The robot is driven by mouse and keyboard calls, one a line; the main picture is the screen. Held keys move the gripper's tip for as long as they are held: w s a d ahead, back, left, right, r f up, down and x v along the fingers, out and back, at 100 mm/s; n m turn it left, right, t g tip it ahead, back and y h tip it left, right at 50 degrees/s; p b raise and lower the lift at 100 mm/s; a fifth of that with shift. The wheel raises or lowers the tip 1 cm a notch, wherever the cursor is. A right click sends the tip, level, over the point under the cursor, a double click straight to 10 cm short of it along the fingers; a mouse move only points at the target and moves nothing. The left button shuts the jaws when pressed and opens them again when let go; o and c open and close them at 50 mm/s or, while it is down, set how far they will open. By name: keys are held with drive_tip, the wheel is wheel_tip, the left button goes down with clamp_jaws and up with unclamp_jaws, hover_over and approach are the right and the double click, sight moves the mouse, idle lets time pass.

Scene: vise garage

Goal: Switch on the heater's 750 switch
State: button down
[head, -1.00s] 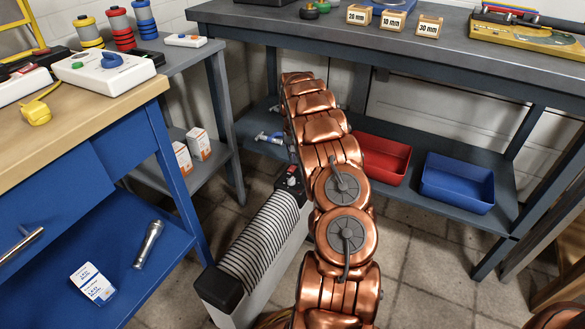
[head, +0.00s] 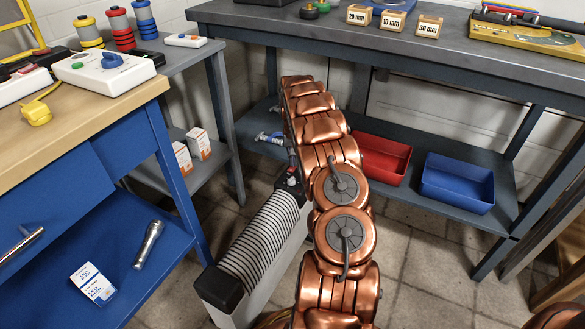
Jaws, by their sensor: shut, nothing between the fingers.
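The heater (head: 262,245) is a long, pale, ribbed unit with dark ends, standing on the tiled floor. Its dark far end (head: 297,187) carries small controls with a spot of red. The 750 marking is too small to read, and I cannot tell the switch's position. My copper arm covers the right side of that end. Only a thin dark sliver of my gripper (head: 292,158) shows at the arm's left edge, just above the controls. It is shut and holds nothing. Its fingertips are mostly hidden, so I cannot tell whether they touch a switch.
A grey workbench (head: 450,62) stands behind, with a red bin (head: 383,160) and a blue bin (head: 458,182) on its lower shelf. A blue cabinet with a wooden top (head: 60,140) stands at the left. Bare floor (head: 430,270) shows to the right.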

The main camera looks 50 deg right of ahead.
drive_tip(key=shift+f, duration=0.6)
idle(0.5)
drive_tip(key=shift+r+p, duration=1.5)
drive_tip(key=shift+r, duration=2)
drive_tip(key=shift+r, duration=0.1)
